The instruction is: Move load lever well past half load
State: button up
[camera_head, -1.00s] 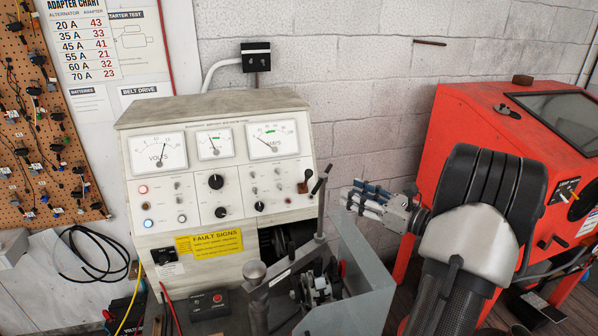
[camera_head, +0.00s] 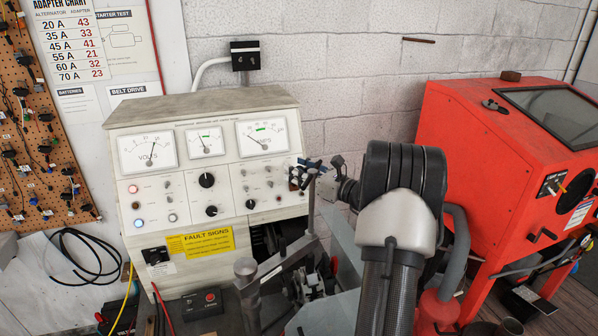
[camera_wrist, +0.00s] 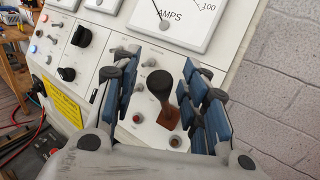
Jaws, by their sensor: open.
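The load lever (camera_wrist: 159,88) has a dark rounded knob and a reddish-brown base, and stands out from the white tester panel (camera_wrist: 136,103) below the amps meter (camera_wrist: 178,14). My gripper (camera_wrist: 162,72) is open. Its blue-padded fingers lie to either side of the lever in the wrist view, with a gap visible on both sides. No contact shows. In the head view my gripper (camera_head: 308,172) is at the panel's right edge and mostly covers the lever. The amps meter (camera_head: 263,138) there has its needle toward the left of the scale.
Toggle switches and small red buttons surround the lever. A grey metal post with a handle (camera_head: 311,195) rises just below my gripper. A red cabinet (camera_head: 440,130) stands to the right.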

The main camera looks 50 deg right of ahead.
grip_shut()
dwell(0.6)
